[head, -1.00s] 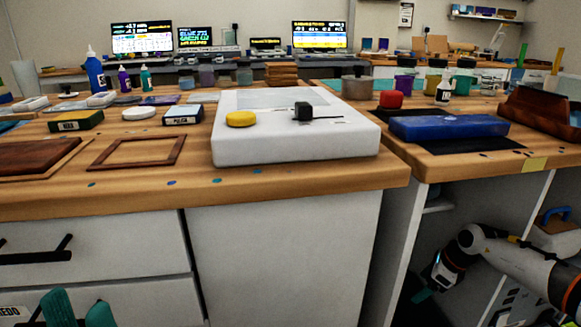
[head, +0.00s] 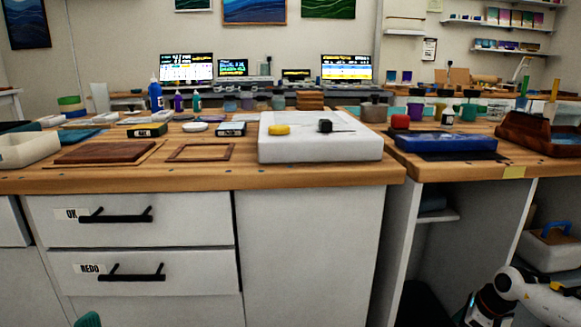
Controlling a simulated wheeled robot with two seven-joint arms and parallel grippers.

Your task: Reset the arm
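My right arm (head: 520,290) shows at the lower right, below the table edge and in front of the open shelf bay. Its gripper is cut off or hidden at the bottom of the view, so its fingers cannot be seen. At the bottom left, a teal fingertip of my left gripper (head: 88,320) just shows in front of the lower drawer. The rest of that gripper is out of frame, and I cannot tell its opening.
A wooden worktable (head: 210,181) spans the front. It holds a white slab (head: 320,149) with a yellow puck (head: 279,129), a wooden frame (head: 200,152) and a blue tray (head: 445,142). Drawers marked OK (head: 190,216) and REDO (head: 200,270) are shut. A white caddy (head: 549,250) sits at right.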

